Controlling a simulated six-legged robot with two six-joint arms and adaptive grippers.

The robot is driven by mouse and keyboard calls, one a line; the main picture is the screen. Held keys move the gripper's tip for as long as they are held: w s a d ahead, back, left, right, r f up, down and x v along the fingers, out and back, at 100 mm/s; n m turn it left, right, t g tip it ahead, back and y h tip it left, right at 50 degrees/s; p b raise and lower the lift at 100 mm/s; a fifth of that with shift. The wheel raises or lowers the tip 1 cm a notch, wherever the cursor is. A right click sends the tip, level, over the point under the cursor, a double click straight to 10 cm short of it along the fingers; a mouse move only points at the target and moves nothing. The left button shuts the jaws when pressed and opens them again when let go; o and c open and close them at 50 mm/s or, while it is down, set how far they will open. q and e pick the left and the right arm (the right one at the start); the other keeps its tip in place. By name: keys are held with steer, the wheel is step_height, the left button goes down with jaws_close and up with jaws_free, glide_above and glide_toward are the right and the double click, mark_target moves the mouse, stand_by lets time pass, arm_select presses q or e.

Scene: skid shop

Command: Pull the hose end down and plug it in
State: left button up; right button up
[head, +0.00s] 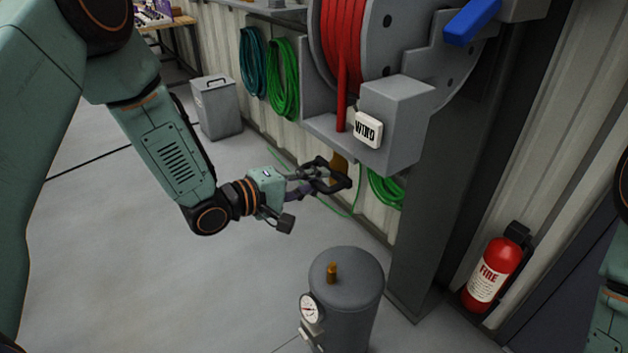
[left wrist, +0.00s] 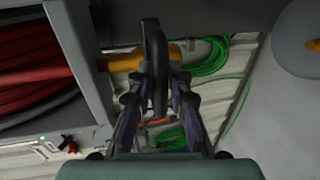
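The yellow hose end (head: 340,165) hangs just under the grey guide box at the bottom of the reel, below the red hose (head: 342,90). In the left wrist view, the hose end (left wrist: 125,62) lies behind a black bar-shaped grip. My left gripper (head: 325,178) is at this grip, its fingers on either side; they appear closed on it. In the left wrist view, my left gripper (left wrist: 158,100) partly hides the hose end. The grey tank (head: 345,295) stands below, with a brass fitting (head: 332,272) upright on its top. My right gripper is out of view.
The grey reel frame (head: 395,105) with its WIND box (head: 368,129) is close above the gripper. A dark post (head: 430,180) stands right of it, near a red fire extinguisher (head: 492,273). Green hoses (head: 283,80) hang on the wall. Floor left of the tank is clear.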

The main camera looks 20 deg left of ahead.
arm_select(q)
jaws_close()
steer(key=shift+w+f, duration=0.1)
steer(key=shift+f, duration=0.05)
step_height(320, 180, down, 30)
steer(key=b, duration=1.8)
steer(key=shift+s+b, duration=0.25)
steer(key=shift+b, duration=0.1)
steer(key=shift+o, duration=2.3)
jaws_free()
steer(key=shift+r, duration=0.3)
steer(key=shift+w, duration=0.15)
steer(key=v, duration=1.2)
